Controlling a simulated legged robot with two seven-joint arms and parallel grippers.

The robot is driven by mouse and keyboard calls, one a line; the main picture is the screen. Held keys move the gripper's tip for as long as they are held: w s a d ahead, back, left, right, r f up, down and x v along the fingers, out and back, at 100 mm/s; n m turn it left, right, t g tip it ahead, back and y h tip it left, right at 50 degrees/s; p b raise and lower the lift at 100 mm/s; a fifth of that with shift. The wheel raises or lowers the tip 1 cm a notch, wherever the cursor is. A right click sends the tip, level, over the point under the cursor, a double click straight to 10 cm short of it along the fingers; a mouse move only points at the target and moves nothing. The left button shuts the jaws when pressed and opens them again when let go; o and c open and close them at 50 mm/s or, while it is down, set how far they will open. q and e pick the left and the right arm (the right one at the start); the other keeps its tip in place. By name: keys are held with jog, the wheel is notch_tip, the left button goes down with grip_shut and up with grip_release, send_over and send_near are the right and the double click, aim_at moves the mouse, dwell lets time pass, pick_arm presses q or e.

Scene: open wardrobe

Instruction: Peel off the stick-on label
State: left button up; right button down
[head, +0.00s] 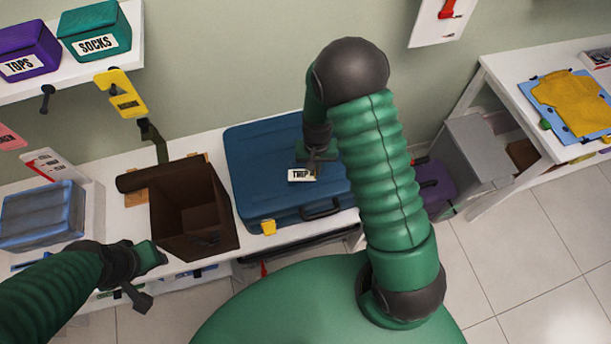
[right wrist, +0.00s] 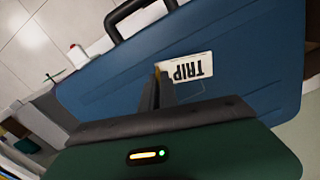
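The stick-on label (head: 299,175) is a small white rectangle reading TRIP on the lid of a blue suitcase (head: 262,165). In the right wrist view the label (right wrist: 190,69) appears upside down on the blue lid (right wrist: 240,50) and looks flat. My right gripper (head: 313,172) is at the label's right edge in the head view; its fingertips (right wrist: 158,76) are at the label's left edge in the wrist view. The fingers are close together; whether they pinch the edge is unclear. My left gripper (head: 146,277) is open and empty, in front of the bench at the left.
A brown open box (head: 193,215) stands left of the suitcase. Purple and teal bins marked TOPS (head: 28,50) and SOCKS (head: 98,32) sit on the upper shelf. A purple case (head: 432,188) is to the right.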

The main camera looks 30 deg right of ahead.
jog(key=shift+r, duration=0.15)
jog(key=shift+r+p, duration=2.2)
jog(key=shift+r, duration=0.3)
